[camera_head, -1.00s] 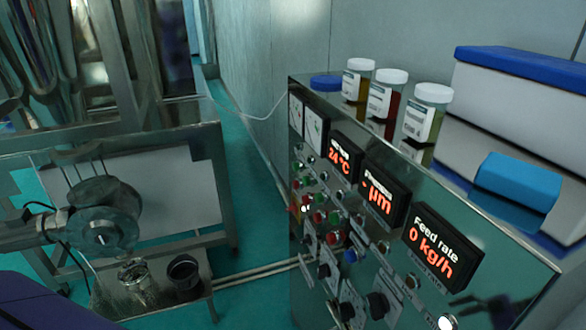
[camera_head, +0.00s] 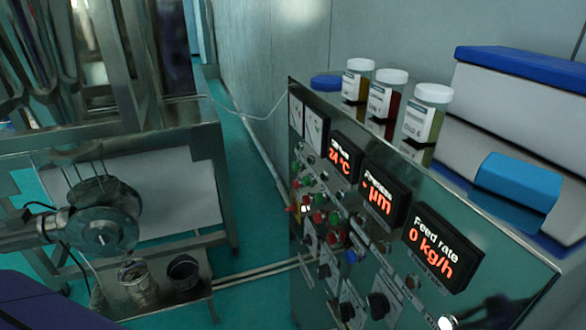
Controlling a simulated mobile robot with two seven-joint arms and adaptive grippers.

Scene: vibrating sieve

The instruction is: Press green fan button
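A metal control panel (camera_head: 320,262) stands right of centre, its front turned to the left. Small round green and red buttons are set in columns on its left part, below two dial gauges. One green button (camera_head: 334,217) sits beside a red button (camera_head: 319,216); another green button (camera_head: 296,165) is higher, near the left edge. The labels are too small to read, so I cannot tell which green button is the fan's. Neither of my grippers is in view, and nothing touches the buttons.
Displays show 24 °C, µm and a feed rate (camera_head: 443,247) of 0 kg/h. Lidded sample jars (camera_head: 424,118) and a white box with a blue lid (camera_head: 521,110) stand on top. A steel frame with machinery (camera_head: 105,222) and two small containers (camera_head: 183,272) is left; green floor lies between.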

